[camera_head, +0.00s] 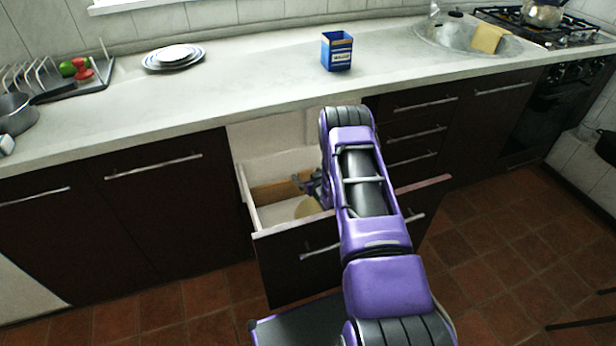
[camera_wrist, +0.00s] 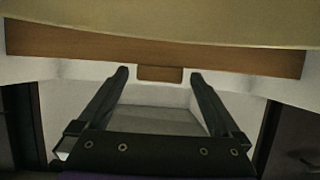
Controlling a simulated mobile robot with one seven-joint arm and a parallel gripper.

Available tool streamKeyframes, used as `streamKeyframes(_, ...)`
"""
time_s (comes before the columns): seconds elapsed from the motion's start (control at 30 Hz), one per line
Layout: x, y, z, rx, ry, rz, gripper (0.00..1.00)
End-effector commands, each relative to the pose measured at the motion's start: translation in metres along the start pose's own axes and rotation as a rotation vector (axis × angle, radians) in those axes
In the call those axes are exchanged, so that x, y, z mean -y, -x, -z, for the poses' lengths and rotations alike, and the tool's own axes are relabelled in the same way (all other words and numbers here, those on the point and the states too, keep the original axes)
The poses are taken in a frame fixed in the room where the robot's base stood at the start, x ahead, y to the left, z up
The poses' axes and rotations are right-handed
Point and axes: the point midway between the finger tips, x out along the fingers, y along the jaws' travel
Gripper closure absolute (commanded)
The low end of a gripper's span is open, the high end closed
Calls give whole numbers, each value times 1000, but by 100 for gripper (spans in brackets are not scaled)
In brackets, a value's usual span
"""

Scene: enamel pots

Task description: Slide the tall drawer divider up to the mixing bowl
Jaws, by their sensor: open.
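The wooden drawer divider (camera_head: 272,192) stands across the open drawer, partly hidden by my arm. It spans the wrist view as a brown board (camera_wrist: 80,43), with a small wooden piece (camera_wrist: 160,74) below its middle, between my fingertips. The pale yellow mixing bowl (camera_head: 307,208) is in the drawer, nearer the front than the divider and mostly hidden by my arm. A smooth beige surface, apparently the bowl (camera_wrist: 160,18), fills the top of the wrist view. My gripper (camera_wrist: 159,73) is open; in the head view (camera_head: 310,183) it is down in the drawer. Contact with the divider cannot be told.
The drawer's left wall (camera_head: 246,200) and dark front (camera_head: 290,262) bound the space. The white countertop (camera_head: 240,90) overhangs behind, carrying a blue box (camera_head: 337,51), stacked plates (camera_head: 173,56) and a dish rack (camera_head: 60,80). Tiled floor lies in front.

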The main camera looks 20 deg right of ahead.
Motion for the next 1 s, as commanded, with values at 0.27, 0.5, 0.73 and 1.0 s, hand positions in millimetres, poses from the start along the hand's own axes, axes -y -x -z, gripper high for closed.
streamKeyframes(0.27,0,0,0,0,0,0,20)
streamKeyframes(0.5,0,0,0,-1,1,0,63)
streamKeyframes(0.73,0,0,0,-1,1,0,100)
streamKeyframes(1.0,2,1,0,-1,1,1,100)
